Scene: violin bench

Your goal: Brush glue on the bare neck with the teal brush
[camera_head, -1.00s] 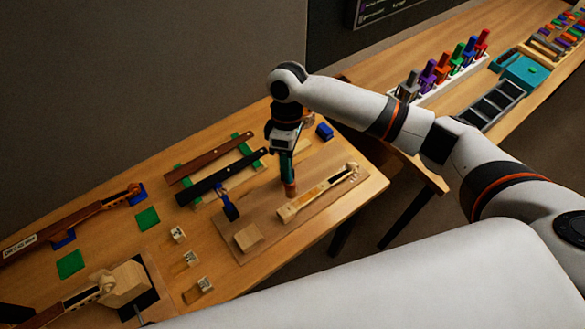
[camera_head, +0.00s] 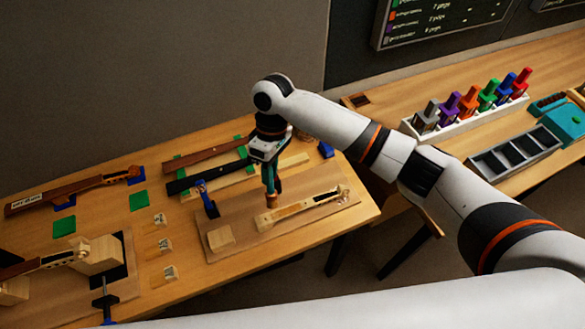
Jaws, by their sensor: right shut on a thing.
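The bare neck (camera_head: 300,208) is pale wood with a scroll at its right end and lies on a thin brown board (camera_head: 285,231) on the bench. My right gripper (camera_head: 269,165) points down just above the neck's left part. It is shut on the teal brush (camera_head: 270,180), which hangs roughly upright with its brown tip low, close to the neck. I cannot tell whether the tip touches the neck. My left gripper is not in view.
A small wood block (camera_head: 220,237) and a blue clamp (camera_head: 208,202) are left of the neck. A dark fingerboard (camera_head: 205,177) lies behind. A white rack (camera_head: 465,124) of coloured bottles stands on the right bench.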

